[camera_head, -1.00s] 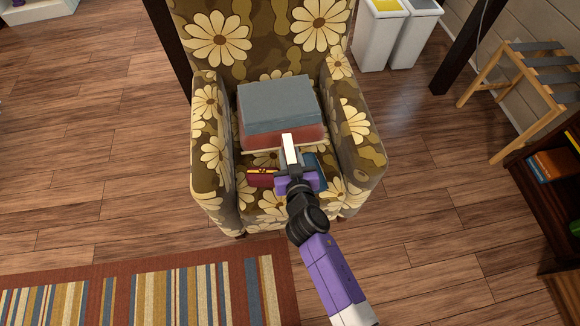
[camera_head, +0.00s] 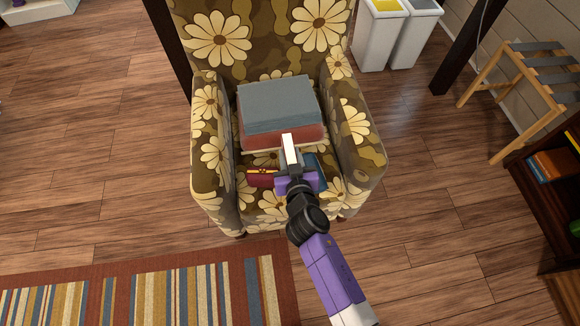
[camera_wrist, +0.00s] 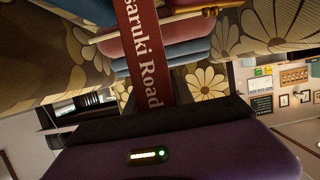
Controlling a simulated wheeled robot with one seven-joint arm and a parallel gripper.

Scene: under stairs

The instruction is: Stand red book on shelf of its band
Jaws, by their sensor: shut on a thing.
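My gripper (camera_head: 293,168) is over the front of the armchair seat, shut on a red book. In the wrist view the book's red spine (camera_wrist: 146,55) runs up from between the fingers (camera_wrist: 165,112), with the lettering "saruki Road" partly cut off. In the head view it shows mostly as a pale, narrow page edge (camera_head: 290,149) pointing toward the chair back. The rest of it is hidden by the gripper and the viewing angle. A dark wooden bookcase (camera_head: 534,200) stands at the right edge. Its shelf bands cannot be made out.
A dark red item with gold (camera_head: 262,178) and a blue book (camera_head: 318,173) flank my gripper. A wooden rack (camera_head: 530,90) stands right; floor between is clear.

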